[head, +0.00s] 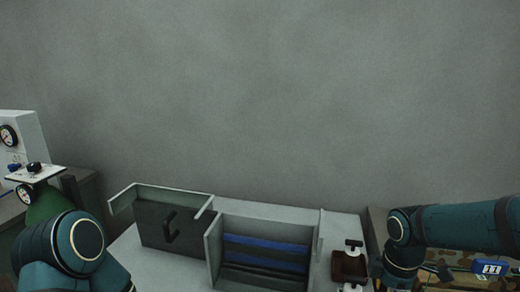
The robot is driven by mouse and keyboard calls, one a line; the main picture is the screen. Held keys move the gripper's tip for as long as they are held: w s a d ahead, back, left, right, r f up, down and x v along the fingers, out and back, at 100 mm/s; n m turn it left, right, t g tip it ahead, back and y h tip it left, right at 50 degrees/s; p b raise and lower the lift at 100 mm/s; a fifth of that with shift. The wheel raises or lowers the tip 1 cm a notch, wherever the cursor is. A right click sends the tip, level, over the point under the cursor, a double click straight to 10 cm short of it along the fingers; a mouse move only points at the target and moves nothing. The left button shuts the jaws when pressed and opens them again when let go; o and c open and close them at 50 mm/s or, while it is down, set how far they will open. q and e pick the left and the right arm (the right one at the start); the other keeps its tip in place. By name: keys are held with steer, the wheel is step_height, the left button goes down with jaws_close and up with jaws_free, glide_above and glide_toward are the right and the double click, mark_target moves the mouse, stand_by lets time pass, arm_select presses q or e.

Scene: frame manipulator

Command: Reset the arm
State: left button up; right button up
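My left arm (62,248) shows at the lower left as rounded teal links; its gripper is out of the frame. My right arm (450,225) comes in from the right edge and bends downward near a brown part on the bench. Its gripper is not visible; the arm runs off toward the bottom edge. I cannot tell whether either hand holds anything.
A white bench (270,212) stands against the grey wall. It carries an open bin with a dark front panel (170,228), a bin with blue and black bars (265,250) and a brown clamp-like part (349,266). Gauge equipment (20,140) stands left. A blue device (490,267) lies right.

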steer(key=a+f+m+y, duration=0.1)
steer(key=a+f+m, duration=0.25)
steer(key=f, duration=0.35)
steer(key=a+f+m+y, duration=0.1)
steer(key=a+f+m, duration=0.1)
steer(key=a+f, duration=0.35)
steer(key=s+a+f+m+t+y, duration=0.1)
steer(key=s+a+f+m, duration=0.3)
steer(key=f+m, duration=0.2)
steer(key=s+a+f+m, duration=0.4)
steer(key=s+f+m, duration=0.1)
steer(key=f, duration=0.3)
steer(key=shift+s+a+f+m+t+y, duration=0.2)
steer(key=shift+s+f+m+t+y, duration=0.1)
steer(key=shift+m+t+y, duration=0.1)
